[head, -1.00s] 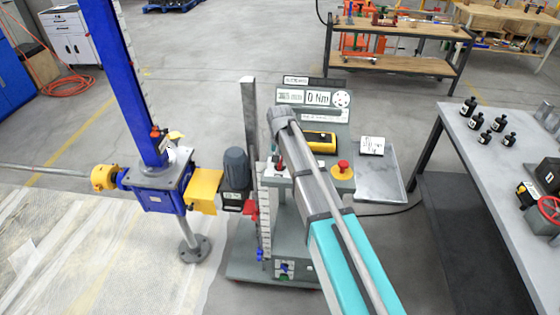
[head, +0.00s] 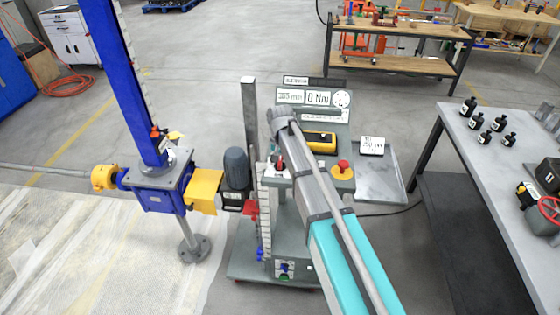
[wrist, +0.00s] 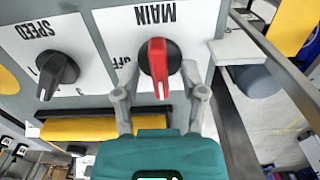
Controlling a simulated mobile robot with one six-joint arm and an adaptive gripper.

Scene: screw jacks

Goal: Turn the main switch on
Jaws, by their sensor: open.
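The main switch (wrist: 158,58) is a black round knob with a red handle on a white plate marked MAIN, upside down in the wrist view. The handle lies straight up and down in that view, and an OFF label partly shows left of it. My gripper (wrist: 158,76) is open, with one finger on each side of the knob and the red handle between them. I cannot tell whether the fingers touch it.
A black SPEED knob (wrist: 58,70) sits beside the switch. A blue screw jack (head: 160,190) stands left; a grey table (head: 490,160) stands right.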

